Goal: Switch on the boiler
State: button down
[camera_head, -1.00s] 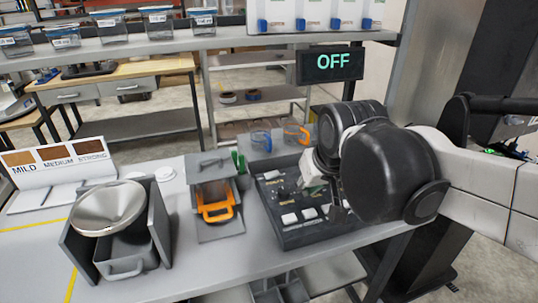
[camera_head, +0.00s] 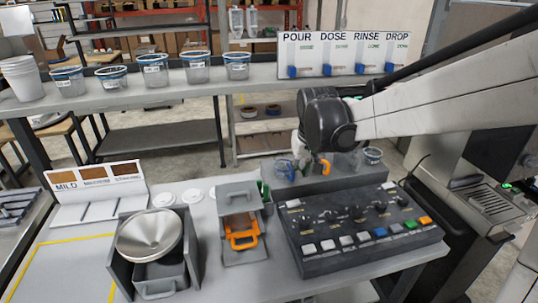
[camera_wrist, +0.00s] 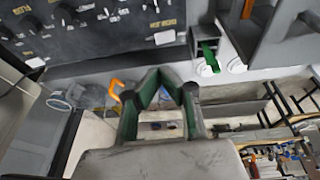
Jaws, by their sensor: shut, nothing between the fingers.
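The black control panel (camera_head: 318,268), with knobs, white buttons and blue, green and orange buttons, lies on the right of the grey table. It also shows in the wrist view (camera_wrist: 95,50), upside down at upper left. No part in view is readably marked as the boiler. My gripper (camera_wrist: 167,78) is shut and empty in the wrist view, its green-lined fingers past the panel's edge. In the head view my black wrist is above the cups behind the panel, and the fingers are mostly hidden there. No lit status display shows now.
Cups with blue (camera_head: 285,168) and orange (camera_head: 326,167) handles stand behind the panel, close to my wrist. A metal funnel (camera_head: 150,236) and a grey unit with an orange-handled container (camera_head: 242,240) are to the left.

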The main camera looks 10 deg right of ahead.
aim_at(297, 201)
jog(key=shift+w+a+f, duration=0.15)
jog(key=shift+w+f, duration=0.05)
jog(key=shift+w, duration=0.65)
jog(key=x, duration=0.4)
jog(key=p+x, duration=0.1)
jog(key=x, duration=0.7)
jog(key=shift+s+f, duration=0.2)
jog(key=shift+s, duration=0.2)
jog(key=shift+d+f+p, duration=0.35)
jog(key=shift+f, duration=0.5)
jog(key=shift+a, duration=0.1)
